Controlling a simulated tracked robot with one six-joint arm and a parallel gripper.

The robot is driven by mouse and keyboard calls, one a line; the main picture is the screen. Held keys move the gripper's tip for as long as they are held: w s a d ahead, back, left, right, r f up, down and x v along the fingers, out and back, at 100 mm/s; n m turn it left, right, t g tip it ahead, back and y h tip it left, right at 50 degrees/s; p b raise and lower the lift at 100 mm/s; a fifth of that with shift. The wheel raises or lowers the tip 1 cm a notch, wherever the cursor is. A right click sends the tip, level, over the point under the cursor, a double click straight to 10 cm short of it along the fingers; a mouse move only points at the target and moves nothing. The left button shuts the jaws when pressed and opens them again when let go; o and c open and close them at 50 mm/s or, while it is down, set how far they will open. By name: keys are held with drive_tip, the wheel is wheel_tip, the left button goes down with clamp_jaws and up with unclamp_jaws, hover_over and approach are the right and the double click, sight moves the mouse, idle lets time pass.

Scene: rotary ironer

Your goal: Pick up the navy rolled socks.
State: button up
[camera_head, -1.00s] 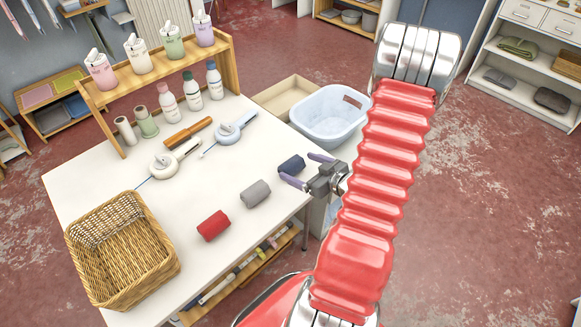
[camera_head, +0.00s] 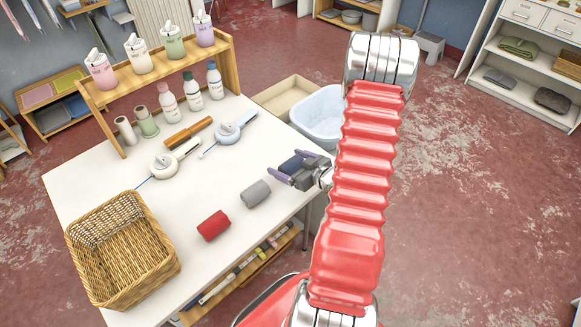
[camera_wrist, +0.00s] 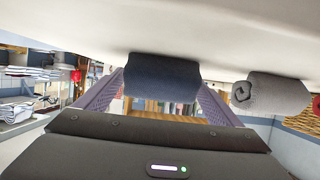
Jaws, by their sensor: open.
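The navy rolled socks (camera_head: 291,164) lie on the white table near its right edge. My gripper (camera_head: 288,168) is open at the table's right edge, with its purple fingers on either side of the socks in the head view. In the wrist view the navy roll (camera_wrist: 162,76) sits centrally between the two fingers (camera_wrist: 160,98). The gripper body hides part of the socks in the head view. I cannot tell whether the fingers touch the roll.
A grey roll (camera_head: 256,193) and a red roll (camera_head: 213,225) lie nearby on the table (camera_head: 120,185). A wicker basket (camera_head: 165,245) stands at the table's left front. Bottles stand at the back.

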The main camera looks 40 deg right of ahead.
drive_tip(key=shift+x, duration=1)
drive_tip(key=shift+s, duration=0.1)
drive_tip(key=shift+c, duration=0.2)
drive_tip(key=c, duration=1.1)
